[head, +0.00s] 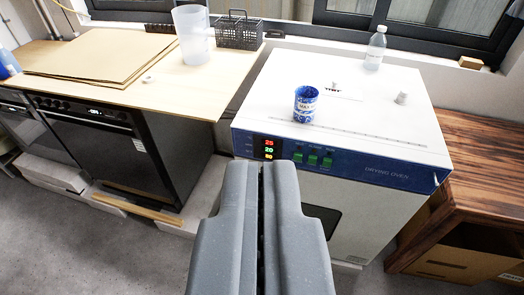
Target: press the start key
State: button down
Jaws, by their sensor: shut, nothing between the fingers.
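The drying oven (420,209) is a white box with a blue front panel (390,173) lettered "DRYING OVEN". On the panel is a dark display (267,148) with red, green and yellow digits. Just right of it sit green keys (313,157) in a row. Their labels are too small to read, so I cannot tell which one is the start key. My gripper (265,168) is shut and empty, its tips in front of the panel just below the display and left of the keys. I cannot tell whether the tips touch the panel. The gripper hides part of the oven's front and window.
On the oven top stand a blue tin (305,104), a clear bottle (376,48) and a small grey piece (402,98). A wooden bench (488,160) is at right. At left, a light table (200,85) holds cardboard sheets (95,55), a jug (191,35) and a black basket (238,31).

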aim_at(326, 162)
jog(key=u, duration=1.75)
jog(key=k, duration=1.45)
jog(key=z, duration=1.3)
jog(key=i, duration=1)
jog(key=u, duration=0.05)
